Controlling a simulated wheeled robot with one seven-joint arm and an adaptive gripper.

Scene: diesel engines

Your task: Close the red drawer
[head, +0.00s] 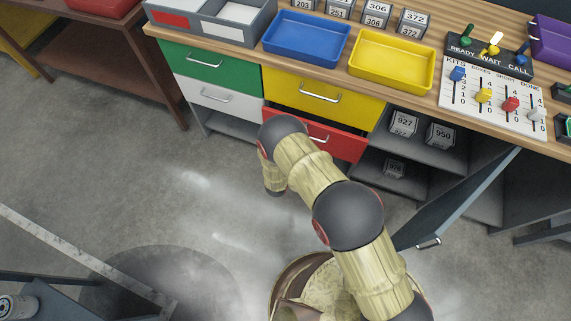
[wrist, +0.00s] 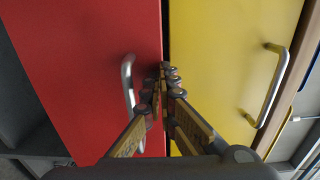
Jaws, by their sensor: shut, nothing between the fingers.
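The red drawer (head: 345,147) is under the yellow drawer (head: 310,92) in the workbench in the head view, partly hidden by my arm. A dark gap shows between the two fronts; how far the red drawer stands out is hard to tell. In the wrist view the red front (wrist: 85,60) fills the left, with its metal handle (wrist: 128,88) upright. The yellow front (wrist: 225,50) is at the right. My gripper (wrist: 168,72) is shut and empty, its fingertips at the seam between the fronts, just right of the red handle. I cannot tell whether they touch.
A dark cabinet door (head: 455,205) stands open to the right of my arm. Green (head: 210,65) and white (head: 220,97) drawers are at the left. Blue (head: 305,38) and yellow (head: 393,60) trays sit on the benchtop.

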